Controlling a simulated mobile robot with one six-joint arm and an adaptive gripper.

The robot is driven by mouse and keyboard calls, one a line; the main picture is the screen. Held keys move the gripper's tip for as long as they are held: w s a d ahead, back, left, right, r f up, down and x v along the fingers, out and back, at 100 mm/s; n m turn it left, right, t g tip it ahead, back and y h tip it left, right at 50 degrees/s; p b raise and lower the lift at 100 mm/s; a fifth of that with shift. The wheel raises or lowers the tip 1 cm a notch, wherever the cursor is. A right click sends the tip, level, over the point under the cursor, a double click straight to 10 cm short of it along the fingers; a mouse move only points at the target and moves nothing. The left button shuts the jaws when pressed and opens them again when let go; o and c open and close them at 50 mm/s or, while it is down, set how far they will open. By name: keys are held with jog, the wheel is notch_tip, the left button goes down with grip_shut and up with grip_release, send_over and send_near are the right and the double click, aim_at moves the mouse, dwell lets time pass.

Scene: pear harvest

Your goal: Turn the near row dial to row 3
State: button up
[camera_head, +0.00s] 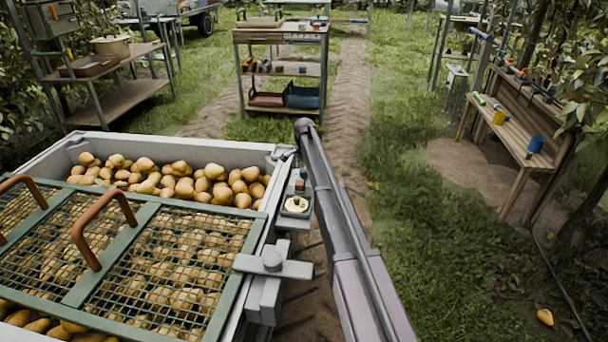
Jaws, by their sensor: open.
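A small dial (296,204) with a pale round face and a darker mark sits on a grey-green plate beside the right wall of the pear bin. Its numbers are too small to read, so I cannot tell which row it points to. My arm rises from the bottom edge, passes just right of the dial and ends in a dark rounded joint above and beyond it. My gripper does not show in this view.
A large grey bin (55,158) of pears fills the lower left, partly covered by a green mesh lid (155,205) with brown handles. A grey T-shaped handle (272,263) sticks out from its right side. A shelf cart (280,38) and wooden bench (510,130) stand beyond.

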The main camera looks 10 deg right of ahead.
dwell(0.3)
jog(key=c, duration=1.1)
jog(key=shift+c, duration=0.2)
jog(key=shift+a+n, duration=0.1)
jog(key=shift+n, duration=0.4)
jog(key=n, duration=1)
jog(key=shift+n, duration=0.4)
